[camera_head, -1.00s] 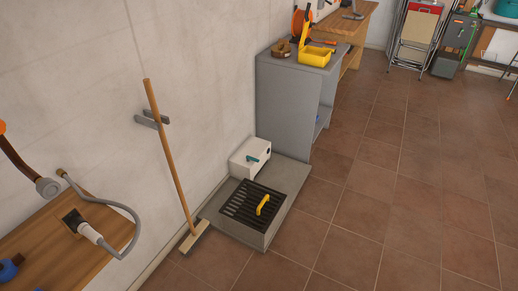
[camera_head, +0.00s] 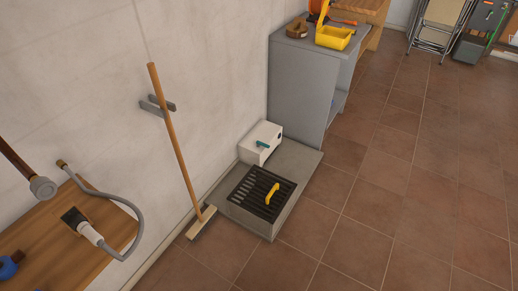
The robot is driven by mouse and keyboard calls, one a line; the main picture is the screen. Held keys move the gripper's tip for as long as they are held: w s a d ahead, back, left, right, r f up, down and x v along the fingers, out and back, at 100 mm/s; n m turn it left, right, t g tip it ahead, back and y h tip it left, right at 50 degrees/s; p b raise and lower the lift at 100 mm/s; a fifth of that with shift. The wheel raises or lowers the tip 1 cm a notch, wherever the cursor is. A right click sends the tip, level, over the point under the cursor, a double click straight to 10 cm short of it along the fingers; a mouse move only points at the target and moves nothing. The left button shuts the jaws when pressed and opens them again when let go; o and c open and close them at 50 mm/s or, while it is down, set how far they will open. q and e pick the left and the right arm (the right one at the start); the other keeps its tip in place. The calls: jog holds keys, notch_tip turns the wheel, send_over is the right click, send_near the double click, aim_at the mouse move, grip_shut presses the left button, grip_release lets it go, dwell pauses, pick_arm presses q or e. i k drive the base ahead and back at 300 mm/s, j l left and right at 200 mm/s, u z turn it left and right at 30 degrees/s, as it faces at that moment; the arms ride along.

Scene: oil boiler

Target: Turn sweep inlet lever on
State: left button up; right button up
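A small white box (camera_head: 257,139) stands against the wall at the back of a low grey plinth. In front of the box is a black slatted grate (camera_head: 252,190) with a yellow handle (camera_head: 272,193). Neither of my grippers shows in the head view.
A broom (camera_head: 176,145) leans in a wall bracket left of the plinth (camera_head: 292,165). A grey cabinet (camera_head: 300,92) with a yellow toolbox (camera_head: 335,36) stands behind. A wooden table (camera_head: 40,240) with a grey hose (camera_head: 125,205) is at the lower left. The tiled floor (camera_head: 400,210) on the right is clear.

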aim_at(258, 144)
jog(key=l+u, duration=0.15)
jog(key=u, duration=0.2)
jog(key=i+l+u, duration=0.1)
jog(key=u, duration=0.25)
jog(key=l+u, duration=0.5)
jog(key=l, duration=0.35)
jog(key=l+u, duration=0.15)
jog(key=l, duration=0.3)
jog(key=k+l+u, duration=0.15)
jog(key=l, duration=0.3)
jog(key=k+l+u, duration=0.1)
jog(key=l, duration=0.4)
jog(key=k+l, duration=0.1)
jog(key=l, duration=0.35)
